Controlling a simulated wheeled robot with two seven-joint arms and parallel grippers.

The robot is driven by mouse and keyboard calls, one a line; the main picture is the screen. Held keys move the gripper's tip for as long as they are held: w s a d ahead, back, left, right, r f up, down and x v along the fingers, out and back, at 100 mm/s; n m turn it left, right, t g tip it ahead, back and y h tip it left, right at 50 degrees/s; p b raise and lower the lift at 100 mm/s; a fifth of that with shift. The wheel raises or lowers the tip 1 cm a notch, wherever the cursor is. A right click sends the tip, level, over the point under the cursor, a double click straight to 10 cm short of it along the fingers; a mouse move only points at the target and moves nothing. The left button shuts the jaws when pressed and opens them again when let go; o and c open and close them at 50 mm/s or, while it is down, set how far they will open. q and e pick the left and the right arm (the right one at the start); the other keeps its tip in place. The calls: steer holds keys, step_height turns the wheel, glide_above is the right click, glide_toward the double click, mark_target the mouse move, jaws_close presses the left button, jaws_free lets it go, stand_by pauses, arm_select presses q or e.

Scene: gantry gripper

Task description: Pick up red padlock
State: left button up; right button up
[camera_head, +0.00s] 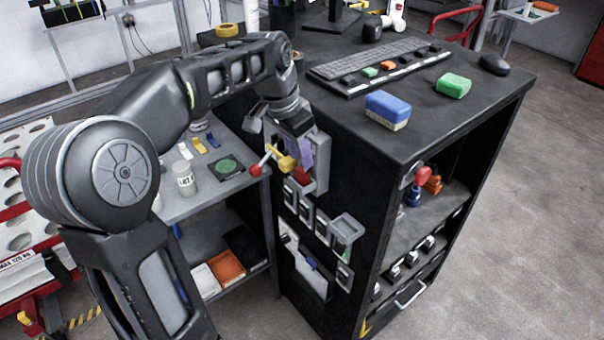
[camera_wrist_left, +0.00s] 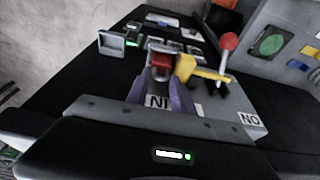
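The red padlock (camera_wrist_left: 160,62) shows in the left wrist view, with a grey part around its top. It sits just beyond the purple fingertips of my left gripper (camera_wrist_left: 160,84), between their lines. The fingers stand apart, and I see no clear contact with the padlock. A yellow part (camera_wrist_left: 195,70) is close to the right finger. My right gripper is not in view.
A lever with a red ball (camera_wrist_left: 229,42) stands right of the yellow part; its ball also shows in the head view (camera_head: 256,171). Grey holders (camera_head: 322,225) line the black side panel. The cabinet top (camera_head: 440,115) carries a keyboard (camera_head: 375,65) and a blue sponge (camera_head: 388,108).

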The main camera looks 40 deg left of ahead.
arm_select(q)
jaws_close()
stand_by(0.9)
